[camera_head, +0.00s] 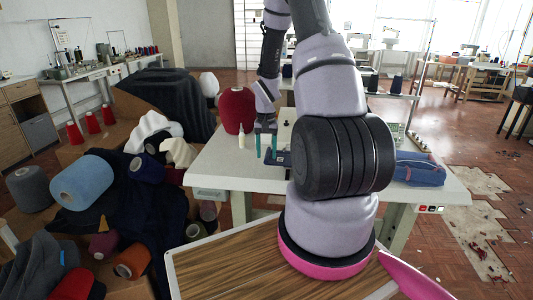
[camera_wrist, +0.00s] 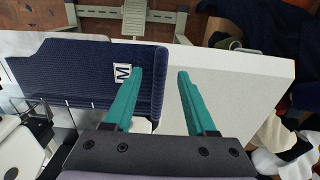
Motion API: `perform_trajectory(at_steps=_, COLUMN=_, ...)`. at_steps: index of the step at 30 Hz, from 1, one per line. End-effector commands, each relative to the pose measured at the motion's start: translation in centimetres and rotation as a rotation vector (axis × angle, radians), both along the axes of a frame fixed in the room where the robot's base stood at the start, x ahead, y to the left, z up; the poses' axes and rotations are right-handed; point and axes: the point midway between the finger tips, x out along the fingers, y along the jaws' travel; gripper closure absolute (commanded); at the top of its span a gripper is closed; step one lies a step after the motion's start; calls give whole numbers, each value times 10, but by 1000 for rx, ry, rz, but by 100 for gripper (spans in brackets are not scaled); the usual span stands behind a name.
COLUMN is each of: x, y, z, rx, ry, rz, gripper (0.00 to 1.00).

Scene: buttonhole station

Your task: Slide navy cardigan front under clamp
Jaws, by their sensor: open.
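The navy cardigan front (camera_wrist: 75,72) is a ribbed knit panel with a white "M" label in the wrist view. My gripper (camera_wrist: 160,75) is open, with teal fingers. Its left finger overlaps the panel's right edge in the picture, and its right finger is over bare table. I cannot tell whether the fingers touch the cloth. A white machine with dark metal parts (camera_wrist: 22,145) stands at lower left; I cannot clearly make out the clamp.
The white table (camera_head: 225,165) has bare room at its left. A white bottle (camera_head: 241,141) and a large dark-red yarn cone (camera_head: 237,110) stand near my gripper. A folded blue item (camera_head: 418,169) lies at the table's right. Yarn cones and cloth are heaped left of the table.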

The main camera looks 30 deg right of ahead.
Motion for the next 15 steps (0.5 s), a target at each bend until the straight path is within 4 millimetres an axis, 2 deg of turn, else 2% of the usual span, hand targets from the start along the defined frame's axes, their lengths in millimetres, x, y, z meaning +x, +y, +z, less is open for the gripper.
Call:
perform_trajectory(at_steps=12, x=1, y=0, z=77, rx=-1, ry=-5, rz=0, gripper=44)
perform_trajectory(at_steps=15, x=1, y=0, z=91, rx=-1, ry=-4, rz=1, gripper=44)
